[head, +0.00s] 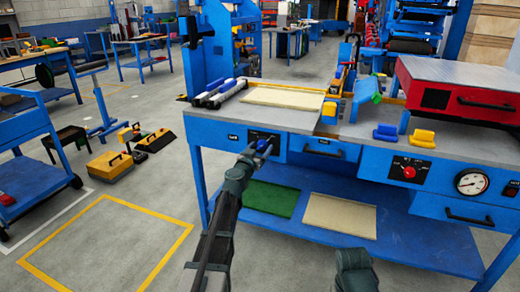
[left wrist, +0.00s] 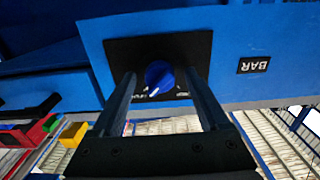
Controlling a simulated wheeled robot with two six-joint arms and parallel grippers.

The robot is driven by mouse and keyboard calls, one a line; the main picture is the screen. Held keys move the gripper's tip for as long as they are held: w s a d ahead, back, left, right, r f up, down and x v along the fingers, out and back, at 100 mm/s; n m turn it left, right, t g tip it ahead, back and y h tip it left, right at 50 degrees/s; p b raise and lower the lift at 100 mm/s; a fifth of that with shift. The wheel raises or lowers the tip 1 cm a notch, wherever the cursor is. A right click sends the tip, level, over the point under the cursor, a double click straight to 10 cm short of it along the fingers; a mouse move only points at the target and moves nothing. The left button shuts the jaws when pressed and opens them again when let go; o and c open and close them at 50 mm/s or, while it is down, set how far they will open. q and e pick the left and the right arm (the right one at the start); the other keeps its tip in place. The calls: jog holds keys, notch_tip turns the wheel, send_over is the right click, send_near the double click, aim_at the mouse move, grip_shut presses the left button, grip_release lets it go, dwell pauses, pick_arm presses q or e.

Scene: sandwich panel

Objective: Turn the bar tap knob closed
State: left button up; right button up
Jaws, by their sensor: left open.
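The bar tap knob (left wrist: 158,73) is a round blue knob with a white pointer mark on a black plate (left wrist: 170,48), under a blue panel front. The panel's BAR label (left wrist: 254,65) appears upside down in the left wrist view. In the head view the knob (head: 263,146) sits on the bench's left front, partly hidden by my gripper. My left gripper (head: 257,150) is open at the knob. In the left wrist view its two fingers (left wrist: 160,82) stand on either side of the knob, with gaps visible. The pointer mark slants toward the lower left there.
A red knob (head: 409,172) and a round gauge (head: 471,182) are on the panel to the right. A drawer handle (head: 324,153) lies between. The lower shelf (head: 405,240) holds a green sheet (head: 270,198) and a beige sheet (head: 341,215).

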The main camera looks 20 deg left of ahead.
pick_arm(q)
jog(key=shift+c, duration=0.3)
grip_shut()
jog(key=shift+n, duration=0.3)
jog(key=n, duration=0.3)
jog(key=shift+n, duration=0.3)
jog(key=n, duration=0.4)
jog(key=shift+d+n, duration=0.1)
jog(key=shift+n, duration=0.2)
jog(key=n, duration=0.4)
jog(key=shift+r+n, duration=0.1)
jog(key=shift+n, duration=2.4)
jog(key=shift+s, duration=0.1)
